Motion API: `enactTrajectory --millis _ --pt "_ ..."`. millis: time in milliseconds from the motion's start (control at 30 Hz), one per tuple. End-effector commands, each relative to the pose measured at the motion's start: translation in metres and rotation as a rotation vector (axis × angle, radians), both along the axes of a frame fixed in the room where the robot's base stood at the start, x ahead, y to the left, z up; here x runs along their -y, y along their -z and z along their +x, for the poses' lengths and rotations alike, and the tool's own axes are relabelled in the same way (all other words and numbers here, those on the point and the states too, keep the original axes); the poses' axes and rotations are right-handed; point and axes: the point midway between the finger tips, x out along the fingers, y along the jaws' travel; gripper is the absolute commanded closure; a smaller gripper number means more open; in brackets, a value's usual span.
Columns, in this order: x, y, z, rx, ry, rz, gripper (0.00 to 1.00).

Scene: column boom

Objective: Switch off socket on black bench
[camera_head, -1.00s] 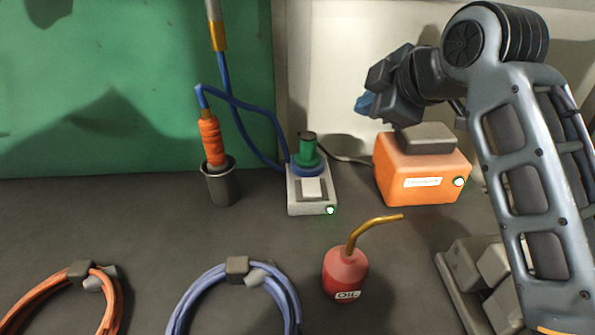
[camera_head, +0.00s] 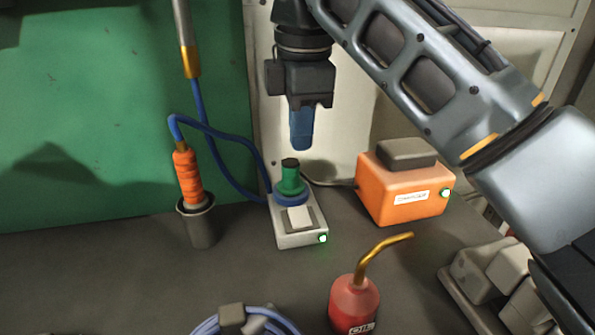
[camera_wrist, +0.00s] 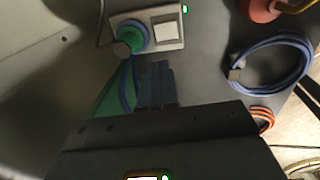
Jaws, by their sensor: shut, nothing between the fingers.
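The socket (camera_head: 300,238) is a light grey block on the black bench (camera_head: 130,275). It carries a white square rocker switch (camera_head: 299,217), a blue-and-green plug (camera_head: 291,184) and a lit green lamp (camera_head: 323,238). In the wrist view the socket (camera_wrist: 178,43) lies at the top, with its switch (camera_wrist: 166,33) clear and its lamp lit. My gripper (camera_head: 301,145) points down with blue fingers shut and empty. In the head view it appears just above the plug. In the wrist view its fingertips (camera_wrist: 158,68) appear just below the switch. The height gap is unclear.
A blue cable runs from the plug to an orange-wrapped tool in a grey cup (camera_head: 201,228). An orange box (camera_head: 402,190) with a green lamp stands right of the socket. A red oil can (camera_head: 354,303) and a blue cable coil (camera_head: 240,322) are in front.

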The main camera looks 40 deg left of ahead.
Motion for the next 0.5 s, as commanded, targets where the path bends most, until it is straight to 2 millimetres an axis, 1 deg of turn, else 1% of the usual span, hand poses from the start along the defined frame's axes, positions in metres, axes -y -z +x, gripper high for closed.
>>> enactTrajectory --millis 267,500 --pt "-0.004 0.046 0.003 -0.003 0.001 -0.002 1.0" --pt "-0.008 0.092 0.007 -0.001 0.001 -0.001 1.0"
